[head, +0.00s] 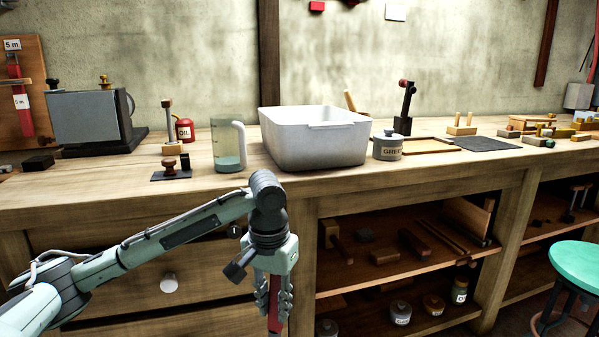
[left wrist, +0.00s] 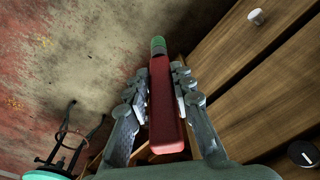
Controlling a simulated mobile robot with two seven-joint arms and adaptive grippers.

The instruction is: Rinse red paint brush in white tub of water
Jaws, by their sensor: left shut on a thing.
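My left gripper (head: 273,300) hangs fingers down in front of the bench, below the height of its top. It is shut on the red paint brush (head: 274,305), whose lower part runs out of the head view. In the left wrist view the brush (left wrist: 166,110) lies between the two fingers (left wrist: 160,100), with a green tip at its far end. The white tub (head: 318,140) stands on the bench top, above and behind the gripper. Its inside is mostly hidden, so I cannot see the water. My right gripper is out of view.
A clear jug (head: 227,148) stands left of the tub, and a grey lidded pot (head: 387,146) stands close on its right. The bench front edge (head: 400,172) lies between gripper and tub. A green stool (head: 579,264) stands at the right.

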